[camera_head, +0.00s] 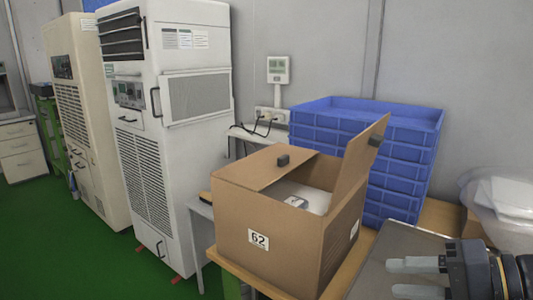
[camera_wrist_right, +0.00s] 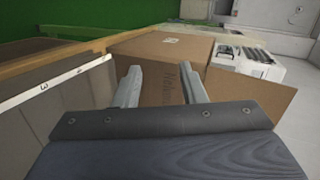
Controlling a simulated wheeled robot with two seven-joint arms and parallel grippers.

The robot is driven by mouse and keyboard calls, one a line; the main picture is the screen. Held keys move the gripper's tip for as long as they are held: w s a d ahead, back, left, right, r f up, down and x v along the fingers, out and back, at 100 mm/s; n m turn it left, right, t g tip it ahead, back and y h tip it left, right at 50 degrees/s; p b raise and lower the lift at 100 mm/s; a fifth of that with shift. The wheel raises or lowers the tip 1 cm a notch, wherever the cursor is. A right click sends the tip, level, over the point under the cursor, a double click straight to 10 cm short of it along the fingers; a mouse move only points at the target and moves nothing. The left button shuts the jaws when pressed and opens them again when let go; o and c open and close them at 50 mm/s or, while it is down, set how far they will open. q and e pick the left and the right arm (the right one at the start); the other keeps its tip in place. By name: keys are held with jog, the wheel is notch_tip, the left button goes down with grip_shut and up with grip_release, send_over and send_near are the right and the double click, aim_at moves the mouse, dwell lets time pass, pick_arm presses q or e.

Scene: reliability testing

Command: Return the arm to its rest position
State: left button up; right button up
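My right gripper (camera_head: 415,278) comes in at the lower right of the head view, over a grey surface. Its two fingers stand apart with nothing between them. In the right wrist view the right gripper (camera_wrist_right: 160,88) also shows its fingers apart, pointing toward the cardboard box (camera_wrist_right: 170,46). In the head view this box (camera_head: 280,238), labelled 62, stands to the left of the right gripper with its flaps raised. A white item (camera_head: 306,196) lies inside it. My left gripper is in neither view.
Blue stacked crates (camera_head: 395,178) stand behind the box. A wooden table (camera_head: 352,268) carries the box. A clear plastic bag (camera_head: 505,200) lies at the right. Tall white machines (camera_head: 150,180) stand on the left. Green floor (camera_head: 50,250) is open in front of them.

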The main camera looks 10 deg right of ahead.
jog(key=s+a+f+n+g+h, duration=0.2)
jog(key=s+a+f+n+h, duration=0.15)
jog(key=f, duration=0.65)
jog(key=s+a+f+n+g+h, duration=0.25)
jog(key=a+f, duration=0.25)
jog(key=f, duration=0.4)
notch_tip(320, 180, up, 19)
jog(key=p, duration=1.9)
jog(key=shift+w+d+r+t, duration=0.15)
jog(key=shift+w+t, duration=0.15)
jog(key=shift+t, duration=0.15)
